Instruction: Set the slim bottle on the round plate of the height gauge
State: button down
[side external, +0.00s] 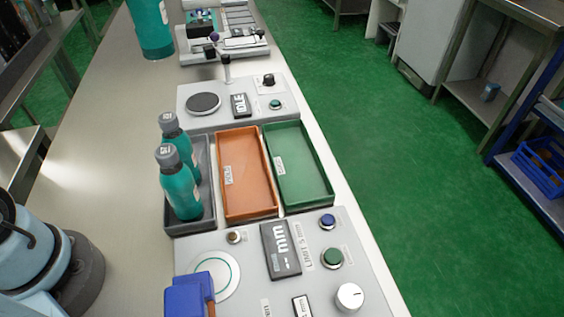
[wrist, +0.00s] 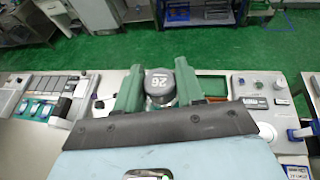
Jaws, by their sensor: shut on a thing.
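The slim bottle (wrist: 160,86), with a grey numbered cap, is between the two green fingers of my gripper (wrist: 160,92) in the wrist view. The gripper is shut on it. A teal bottle body at the top edge of the side view (side external: 150,28) appears to be this one, upright and above the table; its cap and my gripper are out of that frame. The height gauge (side external: 325,280) stands at the near end, with its white, green-ringed round plate (side external: 226,277) empty where visible. A blue block (side external: 188,298) hides part of the plate.
Two teal capped bottles (side external: 181,188) stand in a dark tray (side external: 208,160). An empty orange tray (side external: 246,175) and green tray (side external: 298,165) lie beside it. A panel with a black disc (side external: 204,103) and a machine (side external: 235,45) stand beyond.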

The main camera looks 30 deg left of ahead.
jog(key=s+d+m+g+h, duration=0.6)
jog(key=s+d+m+g, duration=0.7)
jog(key=s+d, duration=0.8)
notch_tip(320, 180, down, 21)
jog(key=w+d, duration=0.2)
jog(key=shift+g, duration=0.3)
jog(key=shift+w+f, duration=0.1)
jog(key=shift+f, duration=0.15)
jog(key=c, duration=0.7)
grip_release()
jog(key=shift+r, duration=0.15)
